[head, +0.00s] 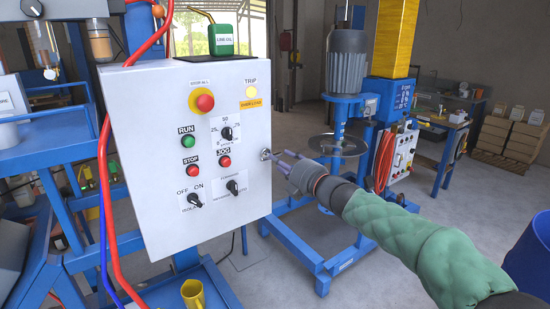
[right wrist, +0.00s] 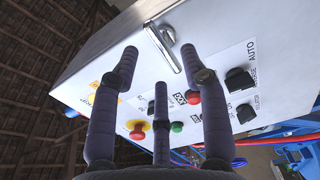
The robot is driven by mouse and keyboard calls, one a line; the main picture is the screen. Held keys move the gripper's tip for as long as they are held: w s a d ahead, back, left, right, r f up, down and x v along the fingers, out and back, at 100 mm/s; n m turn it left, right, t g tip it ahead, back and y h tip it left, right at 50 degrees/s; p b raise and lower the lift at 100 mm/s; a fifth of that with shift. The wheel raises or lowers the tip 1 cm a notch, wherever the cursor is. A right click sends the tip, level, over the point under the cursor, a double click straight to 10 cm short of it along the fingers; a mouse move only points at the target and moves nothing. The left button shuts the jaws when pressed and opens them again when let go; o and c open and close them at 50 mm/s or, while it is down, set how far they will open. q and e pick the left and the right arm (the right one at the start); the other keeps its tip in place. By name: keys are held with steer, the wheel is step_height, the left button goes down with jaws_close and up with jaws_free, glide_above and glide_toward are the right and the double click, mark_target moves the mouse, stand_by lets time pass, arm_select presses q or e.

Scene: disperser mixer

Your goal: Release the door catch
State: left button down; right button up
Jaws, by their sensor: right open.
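The grey-white control cabinet (head: 235,90) stands in the middle of the head view with its door facing me. The small metal door catch (head: 266,154) sits at the door's right edge, partly behind my fingers. My right gripper (head: 279,158) reaches in from the right with its fingertips close beside the catch. In the right wrist view the catch is a shiny metal lever (right wrist: 164,46), showing between the tips of the two outer fingers of my right gripper (right wrist: 159,62). The fingers are spread and hold nothing. I cannot tell whether any finger touches the catch. My left gripper is not in view.
The door carries a red emergency stop (head: 205,102), a green run button (head: 187,141) and several knobs. A green oil can (head: 221,40) stands on top. Red hose (head: 104,150) runs down the left side. The blue mixer (head: 345,110) stands behind my right arm.

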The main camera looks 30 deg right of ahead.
steer(key=s, duration=0.6)
steer(key=shift+s+d, duration=0.2)
steer(key=shift+s, duration=0.05)
